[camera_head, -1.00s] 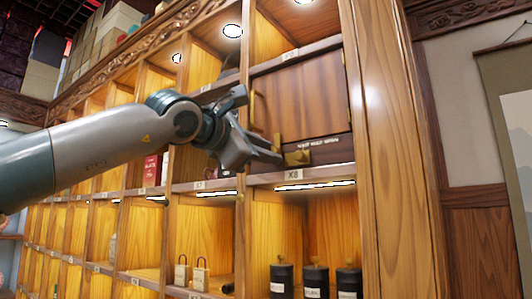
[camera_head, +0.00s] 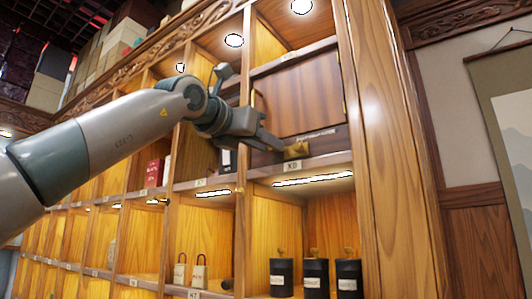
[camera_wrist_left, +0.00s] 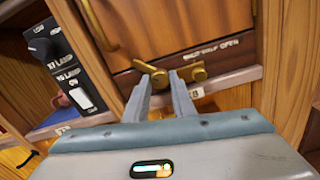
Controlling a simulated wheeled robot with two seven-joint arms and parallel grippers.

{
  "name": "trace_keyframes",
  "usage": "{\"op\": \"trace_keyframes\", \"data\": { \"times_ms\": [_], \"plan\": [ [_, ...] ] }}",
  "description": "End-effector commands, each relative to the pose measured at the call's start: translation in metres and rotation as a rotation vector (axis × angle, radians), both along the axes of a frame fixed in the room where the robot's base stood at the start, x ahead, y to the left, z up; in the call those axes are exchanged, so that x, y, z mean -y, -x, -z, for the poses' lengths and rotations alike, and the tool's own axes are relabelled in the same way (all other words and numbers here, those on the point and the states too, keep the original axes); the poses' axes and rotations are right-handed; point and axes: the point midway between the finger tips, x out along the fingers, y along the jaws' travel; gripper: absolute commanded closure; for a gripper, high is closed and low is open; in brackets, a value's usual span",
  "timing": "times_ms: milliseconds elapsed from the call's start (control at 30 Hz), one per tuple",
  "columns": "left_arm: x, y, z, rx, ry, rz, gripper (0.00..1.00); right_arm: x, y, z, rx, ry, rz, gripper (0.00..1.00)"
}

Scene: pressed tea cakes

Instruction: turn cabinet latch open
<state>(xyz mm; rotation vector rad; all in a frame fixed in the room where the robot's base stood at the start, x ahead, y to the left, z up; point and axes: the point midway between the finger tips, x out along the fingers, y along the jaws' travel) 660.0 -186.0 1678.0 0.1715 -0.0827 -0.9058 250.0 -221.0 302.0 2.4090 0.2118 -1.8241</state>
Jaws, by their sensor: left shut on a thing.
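The cabinet has a dark wooden door (camera_head: 298,95) in the upper right compartment of the shelf wall, and the door is closed. The brass latch (camera_head: 297,150) sits at the lower edge of the door. It also shows in the left wrist view (camera_wrist_left: 196,73), with brass on both sides of the fingers. My left gripper (camera_head: 279,145) reaches it from the left and is shut on the latch. In the left wrist view, the fingers (camera_wrist_left: 168,78) hide the middle of the latch. My right gripper is not in view.
A brass door handle (camera_wrist_left: 98,25) is left of the fingers in the left wrist view. A black labelled box (camera_wrist_left: 68,70) stands in the neighbouring compartment. Black canisters (camera_head: 316,277) stand on the shelf below. A wooden post (camera_head: 375,130) bounds the cabinet on the right.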

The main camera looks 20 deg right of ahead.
Motion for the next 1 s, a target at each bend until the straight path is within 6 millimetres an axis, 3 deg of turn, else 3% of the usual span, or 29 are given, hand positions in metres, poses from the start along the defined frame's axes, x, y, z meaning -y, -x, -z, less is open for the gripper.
{"op": "trace_keyframes", "data": {
  "times_ms": [133, 600, 1000],
  "plan": [
    [0.000, 0.000, 0.002, -0.109, 0.086, -0.001, 0.99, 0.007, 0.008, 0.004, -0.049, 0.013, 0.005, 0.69],
    [0.000, 0.001, 0.000, -0.446, 0.352, 0.000, 0.99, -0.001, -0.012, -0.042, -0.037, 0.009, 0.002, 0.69],
    [0.000, 0.001, -0.001, -0.604, 0.474, 0.000, 0.99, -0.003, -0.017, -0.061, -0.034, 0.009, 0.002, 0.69]
  ]
}}
